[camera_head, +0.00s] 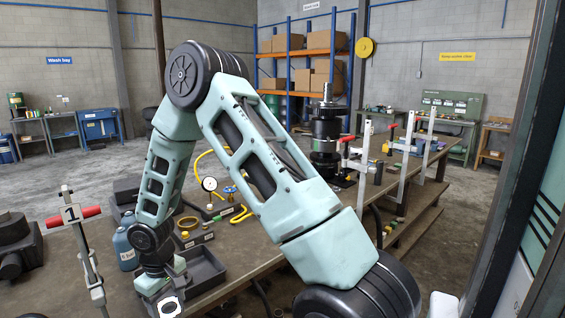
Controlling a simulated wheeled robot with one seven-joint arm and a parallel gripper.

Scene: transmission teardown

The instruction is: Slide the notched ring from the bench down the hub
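A dark stack with a bright metal shaft on top, which looks like the hub (325,130), stands upright on the far part of the bench (262,248). My gripper (163,292) is low at the bench's near edge, beside a dark tray. Its fingers are not clear, so I cannot tell whether it is open or holds anything. A small white-and-black piece (170,307) shows there.
The dark tray (205,268) and a blue bottle (123,246) flank my wrist. A dial gauge (209,184) and yellow hose (208,155) lie behind. Red-handled clamps stand at left (75,213) and along the right edge (364,150). My arm hides mid-bench.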

